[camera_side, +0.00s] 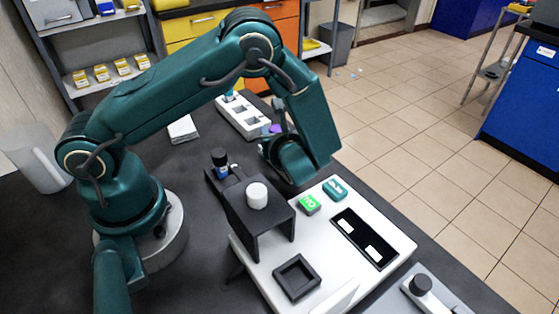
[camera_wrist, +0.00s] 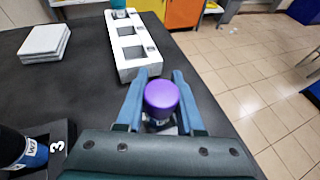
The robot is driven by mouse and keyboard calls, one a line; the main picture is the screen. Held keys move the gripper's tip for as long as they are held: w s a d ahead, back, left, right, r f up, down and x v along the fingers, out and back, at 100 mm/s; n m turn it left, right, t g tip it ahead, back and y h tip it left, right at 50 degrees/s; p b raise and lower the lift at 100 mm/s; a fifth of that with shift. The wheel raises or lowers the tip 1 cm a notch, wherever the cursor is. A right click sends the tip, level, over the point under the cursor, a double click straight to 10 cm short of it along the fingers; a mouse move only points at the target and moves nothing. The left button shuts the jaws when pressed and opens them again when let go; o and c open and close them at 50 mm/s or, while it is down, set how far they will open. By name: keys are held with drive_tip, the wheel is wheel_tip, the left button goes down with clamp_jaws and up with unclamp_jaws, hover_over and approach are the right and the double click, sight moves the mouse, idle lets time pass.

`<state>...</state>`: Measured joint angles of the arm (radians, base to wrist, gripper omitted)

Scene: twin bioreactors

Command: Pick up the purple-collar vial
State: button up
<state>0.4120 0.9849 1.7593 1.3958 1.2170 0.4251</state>
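The purple-collar vial shows as a round purple cap (camera_wrist: 161,96) between the two fingers of my gripper (camera_wrist: 160,82) in the wrist view. The fingers lie close along both sides of it and appear shut on it; its lower body is mostly hidden. In the side view, a bit of purple (camera_side: 274,128) shows by my gripper (camera_side: 278,124), near the close end of the white rack (camera_side: 262,131). The rack also shows beyond the fingertips in the wrist view (camera_wrist: 126,62). I cannot tell how high the vial's base is.
A teal-capped vial (camera_side: 229,95) stands at the rack's far end. A blue-labelled, black-capped vial (camera_side: 220,164) stands in a dark holder beside the black stand with a white knob (camera_side: 257,195). White pads (camera_side: 183,129) lie left of the rack. The white bench unit (camera_side: 385,215) is at front right.

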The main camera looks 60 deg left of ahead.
clamp_jaws()
drive_tip(key=shift+r, duration=0.15)
